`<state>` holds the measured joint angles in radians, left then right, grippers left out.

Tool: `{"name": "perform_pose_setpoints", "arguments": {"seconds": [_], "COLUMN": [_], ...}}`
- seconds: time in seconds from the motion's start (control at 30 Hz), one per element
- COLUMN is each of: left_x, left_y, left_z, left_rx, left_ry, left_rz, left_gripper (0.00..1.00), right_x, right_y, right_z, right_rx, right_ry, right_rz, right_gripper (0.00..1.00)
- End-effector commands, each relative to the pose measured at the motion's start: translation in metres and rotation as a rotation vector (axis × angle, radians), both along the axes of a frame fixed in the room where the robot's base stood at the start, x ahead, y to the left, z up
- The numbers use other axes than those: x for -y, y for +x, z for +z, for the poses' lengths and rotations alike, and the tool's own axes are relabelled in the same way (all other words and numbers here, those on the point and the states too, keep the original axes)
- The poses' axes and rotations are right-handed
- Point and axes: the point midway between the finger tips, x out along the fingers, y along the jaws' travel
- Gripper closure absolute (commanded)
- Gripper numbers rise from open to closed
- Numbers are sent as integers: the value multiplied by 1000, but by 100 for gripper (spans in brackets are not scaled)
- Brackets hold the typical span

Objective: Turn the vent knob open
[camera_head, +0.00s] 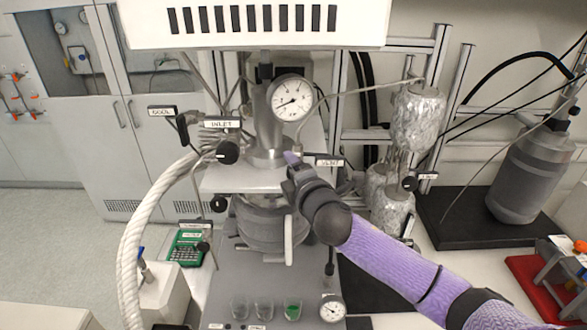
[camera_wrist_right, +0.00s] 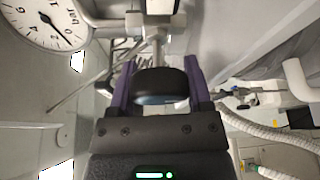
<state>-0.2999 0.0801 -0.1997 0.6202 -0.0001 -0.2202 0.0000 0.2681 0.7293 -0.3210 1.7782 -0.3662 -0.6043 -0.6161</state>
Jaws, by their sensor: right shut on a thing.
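My right gripper (camera_head: 292,162) reaches in from the lower right to the reactor head, just left of the label reading VENT (camera_head: 329,161). In the right wrist view the purple fingers of this gripper (camera_wrist_right: 157,75) stand on both sides of a round black knob (camera_wrist_right: 160,86) on a metal stem and are shut on it. In the head view this vent knob is hidden behind my gripper. The pressure gauge (camera_head: 292,98) is just above the gripper and also shows in the right wrist view (camera_wrist_right: 45,20). My left gripper is not in view.
A black inlet knob (camera_head: 228,151) sits left of the reactor head, with a thick white hose (camera_head: 140,235) below it. Foil-wrapped vessels (camera_head: 417,115) stand to the right. Small cups (camera_head: 264,308) stand at the front. A grey cylinder (camera_head: 530,170) is far right.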

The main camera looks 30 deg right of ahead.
Motion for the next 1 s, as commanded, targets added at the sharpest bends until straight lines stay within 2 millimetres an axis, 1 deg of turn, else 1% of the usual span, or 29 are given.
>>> {"name": "perform_pose_setpoints", "arguments": {"seconds": [0.17,0.2,0.27,0.3,0.33,0.37,0.77,0.87,0.97,1.0], "left_x": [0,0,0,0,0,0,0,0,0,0], "left_y": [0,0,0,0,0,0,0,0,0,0], "left_z": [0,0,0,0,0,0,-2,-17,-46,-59], "left_rx": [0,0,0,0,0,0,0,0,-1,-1], "left_ry": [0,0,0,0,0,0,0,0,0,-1], "left_rz": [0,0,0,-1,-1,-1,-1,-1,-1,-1], "left_gripper": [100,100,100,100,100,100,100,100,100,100], "right_x": [0,0,0,0,0,0,0,-1,-1,-1], "right_y": [0,0,0,0,0,0,0,0,0,0], "right_z": [-2,-2,-1,-1,-1,-1,-2,-7,-11,-11], "right_rx": [-3,-3,-3,-2,-2,-2,5,74,185,227], "right_ry": [-1,-1,0,-1,-1,-1,13,129,305,370], "right_rz": [1,1,1,1,1,1,0,-1,1,1], "right_gripper": [95,30,17,9,2,1,1,1,1,1]}}
